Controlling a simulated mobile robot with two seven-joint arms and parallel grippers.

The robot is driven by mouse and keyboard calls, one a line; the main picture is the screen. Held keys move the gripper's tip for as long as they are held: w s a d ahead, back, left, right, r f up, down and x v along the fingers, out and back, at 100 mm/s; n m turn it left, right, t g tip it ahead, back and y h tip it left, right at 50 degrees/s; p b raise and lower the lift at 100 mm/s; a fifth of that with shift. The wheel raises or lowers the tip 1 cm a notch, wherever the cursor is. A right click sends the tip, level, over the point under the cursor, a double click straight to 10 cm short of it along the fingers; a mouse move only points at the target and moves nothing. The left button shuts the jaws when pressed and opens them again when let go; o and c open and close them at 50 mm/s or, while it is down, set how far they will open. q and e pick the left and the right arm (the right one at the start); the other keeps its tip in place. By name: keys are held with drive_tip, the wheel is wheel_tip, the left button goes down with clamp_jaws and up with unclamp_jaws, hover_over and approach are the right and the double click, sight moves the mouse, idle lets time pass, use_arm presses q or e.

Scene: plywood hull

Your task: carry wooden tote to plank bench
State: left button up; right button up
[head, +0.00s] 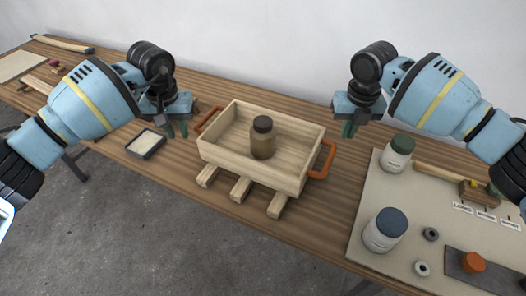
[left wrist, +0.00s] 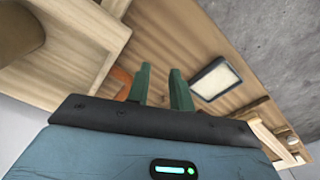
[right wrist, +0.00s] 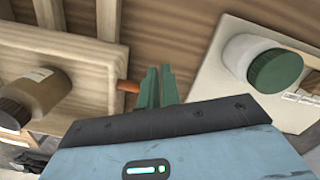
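The wooden tote (head: 225,155) is a pale open box with orange handles at its left (head: 208,122) and right (head: 325,160) ends. It rests on wooden slats (head: 240,190) on a plank-topped bench (head: 330,218). A brown jar with a dark lid (head: 263,140) stands upright inside it. My left gripper (head: 177,130) is open and empty, above and left of the tote's left handle; its fingers show apart in the left wrist view (left wrist: 160,88). My right gripper (head: 348,130) is above and right of the right handle, its fingers nearly together with nothing between them (right wrist: 160,85).
A pale board (head: 365,235) right of the tote holds a green-lidded jar (head: 396,155), a blue-lidded jar (head: 383,230) and small parts. A small framed tray (head: 146,144) lies left of the tote. A wall stands behind; grey floor (head: 170,245) lies in front.

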drive_tip(key=o, duration=0.3)
use_arm(q)
wheel_tip(320, 180, up, 12)
drive_tip(key=s, duration=0.1)
idle(0.5)
use_arm(e)
wheel_tip(320, 180, up, 12)
drive_tip(key=shift+s, duration=0.45)
use_arm(q)
drive_tip(key=shift+f, duration=0.1)
idle(0.5)
